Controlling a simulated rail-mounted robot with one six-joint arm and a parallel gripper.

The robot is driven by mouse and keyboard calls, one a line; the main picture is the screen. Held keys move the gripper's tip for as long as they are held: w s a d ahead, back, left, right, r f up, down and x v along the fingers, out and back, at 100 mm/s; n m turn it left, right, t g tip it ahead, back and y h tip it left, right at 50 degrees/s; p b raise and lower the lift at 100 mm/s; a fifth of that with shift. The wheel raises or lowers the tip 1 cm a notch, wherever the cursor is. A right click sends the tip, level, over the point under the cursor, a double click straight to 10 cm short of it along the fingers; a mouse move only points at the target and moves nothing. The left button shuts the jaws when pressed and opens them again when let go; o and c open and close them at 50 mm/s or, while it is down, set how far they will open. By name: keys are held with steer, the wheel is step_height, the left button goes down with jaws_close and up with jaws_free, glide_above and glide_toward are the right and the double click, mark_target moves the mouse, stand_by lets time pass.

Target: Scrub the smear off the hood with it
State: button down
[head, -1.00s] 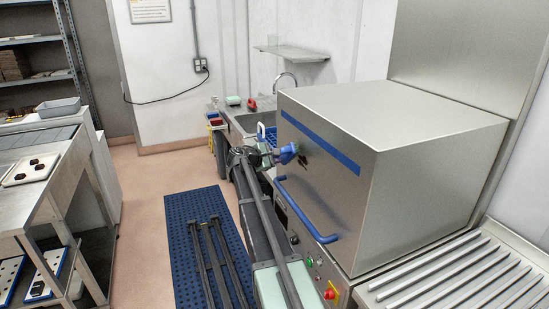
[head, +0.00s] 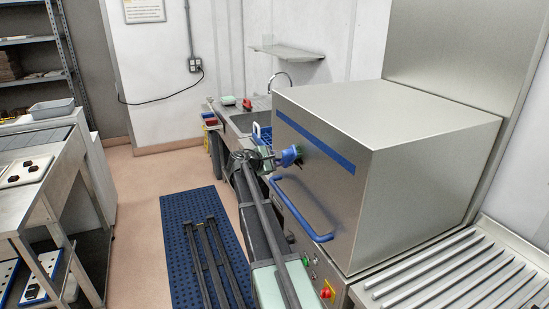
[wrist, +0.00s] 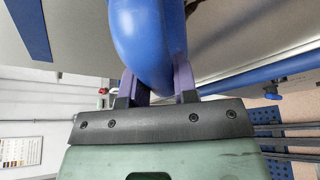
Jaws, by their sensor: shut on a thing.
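The hood (head: 345,195) is a large steel box with a blue stripe and a blue bar handle (head: 300,215) on its front. My gripper (head: 268,160) is in front of this face, above the handle. It is shut on a blue scrubbing tool (head: 289,155), whose head is at the hood face just below the stripe; I cannot tell whether it touches. In the wrist view the tool's rounded blue body (wrist: 146,40) sits between my two fingers and hides what is beyond. No dark smear shows clearly now; the tool covers part of that spot.
A sink counter (head: 238,125) with a tap stands behind the hood, and a blue rack (head: 262,134) is beside it. A ribbed steel table (head: 450,275) is at the right. A steel bench (head: 45,190) stands at the left. Blue matting (head: 185,222) covers the floor between.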

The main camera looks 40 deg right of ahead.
steer(key=shift+s+a, duration=0.85)
steer(key=shift+s, duration=2.6)
steer(key=shift+w+d, duration=0.5)
steer(key=shift+w, duration=1.2)
steer(key=shift+w+d, duration=0.45)
steer(key=shift+w, duration=1.25)
steer(key=shift+w+d, duration=0.5)
steer(key=shift+w, duration=1.2)
steer(key=shift+a, duration=0.1)
steer(key=shift+w+a, duration=0.25)
steer(key=shift+a, duration=0.7)
steer(key=shift+w+a, duration=0.3)
steer(key=shift+a, duration=0.65)
steer(key=shift+w+a, duration=0.25)
steer(key=shift+a, duration=0.7)
steer(key=a, duration=0.2)
steer(key=shift+w+a, duration=0.4)
